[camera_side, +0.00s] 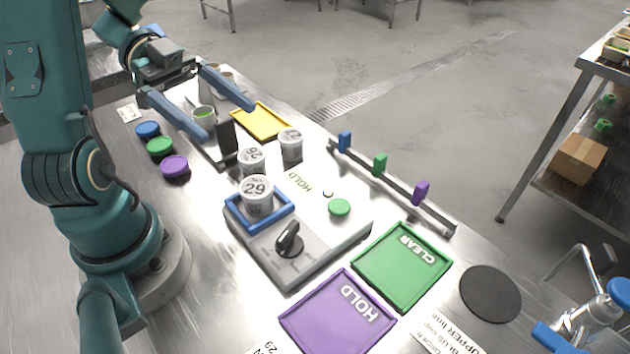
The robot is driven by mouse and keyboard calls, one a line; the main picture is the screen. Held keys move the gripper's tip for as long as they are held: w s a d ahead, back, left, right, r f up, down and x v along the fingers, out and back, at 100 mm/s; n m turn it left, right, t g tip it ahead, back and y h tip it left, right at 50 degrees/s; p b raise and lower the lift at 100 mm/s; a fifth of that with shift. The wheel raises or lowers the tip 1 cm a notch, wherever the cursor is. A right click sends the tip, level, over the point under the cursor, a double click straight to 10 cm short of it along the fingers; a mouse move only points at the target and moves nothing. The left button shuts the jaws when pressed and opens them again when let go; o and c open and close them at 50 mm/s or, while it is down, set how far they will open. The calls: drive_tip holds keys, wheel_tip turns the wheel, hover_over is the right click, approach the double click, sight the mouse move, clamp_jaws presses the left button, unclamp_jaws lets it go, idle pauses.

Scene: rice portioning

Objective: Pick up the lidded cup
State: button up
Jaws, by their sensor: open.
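My gripper (228,122) is open, with its two long blue fingers spread above the far left of the table. A pale cup with a green top (204,113) shows between the fingers; I cannot tell whether the green is a lid or contents. A pale cup marked 29 (257,196) stands upright in a blue square frame (284,214) on a grey device. Two more pale numbered cups stand behind it, one (250,160) close to a dark upright plate and one (290,143) to its right. No gripper finger visibly holds any cup.
Blue (148,130), green (160,147) and purple (174,167) discs lie at left. The grey device (322,250) has a black knob and green button. Yellow (283,133), green (402,302) and purple (311,349) trays lie around it. A rail (400,190) carries coloured clips.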

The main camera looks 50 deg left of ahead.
sight(243, 181)
wheel_tip(243, 181, down, 11)
drive_tip(key=shift+d+r, duration=0.1)
drive_tip(key=shift+r, duration=0.05)
drive_tip(key=shift+x, duration=2.55)
clamp_jaws()
